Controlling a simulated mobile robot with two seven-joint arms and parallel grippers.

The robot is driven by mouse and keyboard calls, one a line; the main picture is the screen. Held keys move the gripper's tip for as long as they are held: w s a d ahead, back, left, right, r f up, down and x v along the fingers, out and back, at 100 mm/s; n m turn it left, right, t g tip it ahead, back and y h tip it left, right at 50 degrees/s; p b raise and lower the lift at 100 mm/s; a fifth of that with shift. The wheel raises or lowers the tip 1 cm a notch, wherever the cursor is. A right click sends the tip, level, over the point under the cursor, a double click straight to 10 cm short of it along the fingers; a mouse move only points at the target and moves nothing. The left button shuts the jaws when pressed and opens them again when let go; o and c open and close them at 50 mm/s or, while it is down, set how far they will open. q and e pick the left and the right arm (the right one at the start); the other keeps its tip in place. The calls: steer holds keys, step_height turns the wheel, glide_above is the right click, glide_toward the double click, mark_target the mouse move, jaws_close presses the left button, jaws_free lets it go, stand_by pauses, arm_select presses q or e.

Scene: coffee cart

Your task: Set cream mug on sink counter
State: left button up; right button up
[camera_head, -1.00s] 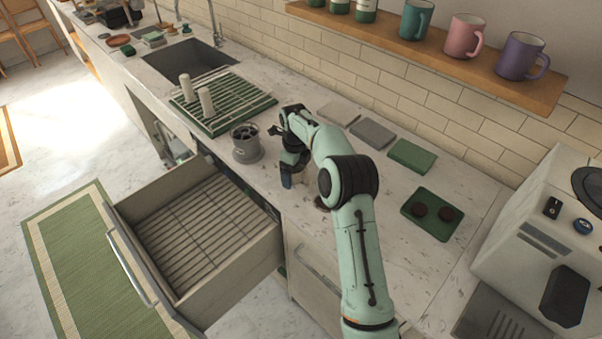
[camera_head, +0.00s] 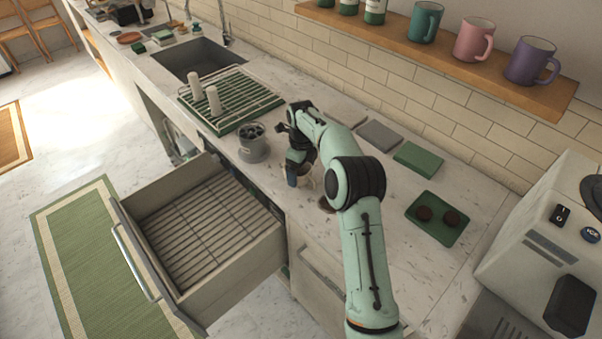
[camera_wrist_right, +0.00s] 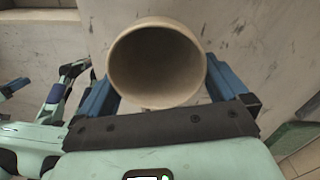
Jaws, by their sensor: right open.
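The cream mug (camera_wrist_right: 157,98) stands upright on the marble counter; I look down into its empty inside in the right wrist view. In the head view only a sliver of the cream mug (camera_head: 307,182) shows behind my gripper. My right gripper (camera_head: 299,172) is open, with its blue fingers on either side of the mug; I cannot tell whether they touch it. Blue and mint parts at the left edge of the right wrist view look like my left gripper (camera_wrist_right: 40,90), its jaws unclear. The sink (camera_head: 195,60) lies at the far end of the counter.
An open drawer (camera_head: 130,215) juts out below. A green tray (camera_head: 455,232) and folded cloths lie right. Mugs line the shelf (camera_head: 470,66).

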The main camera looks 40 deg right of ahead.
step_height(320, 180, up, 10)
stand_by(0.3)
steer(key=shift+f, duration=0.15)
stand_by(0.3)
